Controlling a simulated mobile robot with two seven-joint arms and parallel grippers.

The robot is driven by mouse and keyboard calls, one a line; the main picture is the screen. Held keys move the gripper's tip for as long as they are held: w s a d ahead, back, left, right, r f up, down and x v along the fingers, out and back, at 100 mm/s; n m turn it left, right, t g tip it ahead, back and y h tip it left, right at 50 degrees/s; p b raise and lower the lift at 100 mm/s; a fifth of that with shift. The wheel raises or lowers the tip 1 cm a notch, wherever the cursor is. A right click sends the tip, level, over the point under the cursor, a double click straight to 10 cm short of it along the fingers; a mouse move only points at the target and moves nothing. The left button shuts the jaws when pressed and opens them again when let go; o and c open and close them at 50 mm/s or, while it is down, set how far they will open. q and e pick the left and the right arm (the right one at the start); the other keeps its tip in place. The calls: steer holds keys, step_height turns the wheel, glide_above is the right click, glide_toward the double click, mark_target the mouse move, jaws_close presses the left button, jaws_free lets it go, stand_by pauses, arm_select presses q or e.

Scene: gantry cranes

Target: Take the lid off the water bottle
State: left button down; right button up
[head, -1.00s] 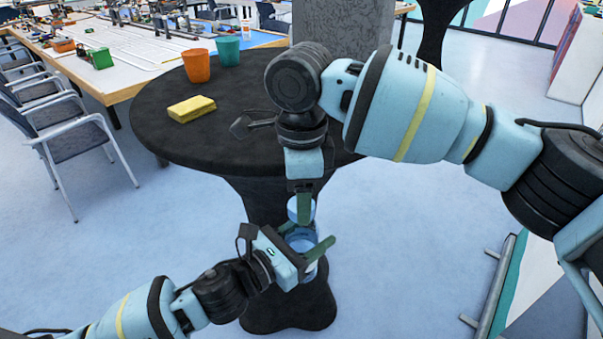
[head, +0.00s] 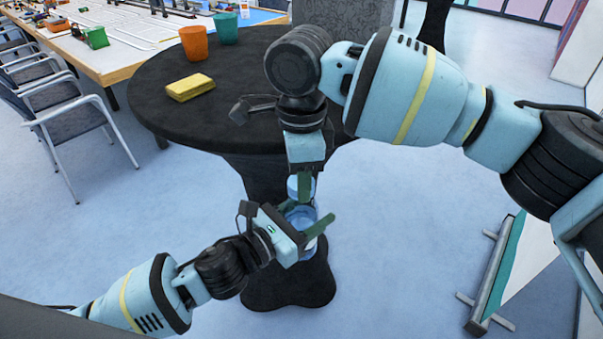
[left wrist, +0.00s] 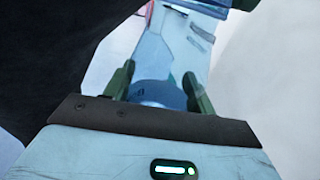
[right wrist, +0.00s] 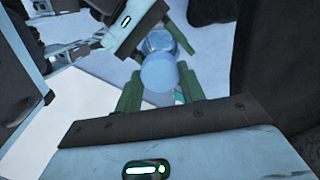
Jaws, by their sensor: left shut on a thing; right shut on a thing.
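The water bottle (head: 302,219) is clear blue and is held in front of the black table. My left gripper (head: 301,238) is shut around its body; the bottle also shows between its fingers in the left wrist view (left wrist: 158,94). The blue lid (head: 299,186) is just above the bottle's top, held by my right gripper (head: 303,190). In the right wrist view, the lid (right wrist: 158,73) sits between the green fingers, with the bottle (right wrist: 158,42) behind it. The lid looks apart from the bottle, but the gap is small.
Behind left is a long cluttered worktable (head: 130,62) with chairs (head: 70,125). The blue floor at right is mostly clear, with a leaning panel (head: 500,270).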

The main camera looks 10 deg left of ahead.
steer(key=n, duration=1.3)
steer(key=shift+n, duration=0.4)
steer(key=n, duration=0.4)
steer(key=shift+r+n, duration=0.1)
steer(key=shift+n, duration=0.2)
steer(key=n, duration=1.5)
steer(key=shift+n, duration=0.3)
steer(key=n, duration=1.2)
steer(key=shift+r+n, duration=0.1)
steer(key=shift+n, duration=0.3)
steer(key=n, duration=0.6)
steer(key=shift+r, duration=0.45)
steer(key=shift+r, duration=0.65)
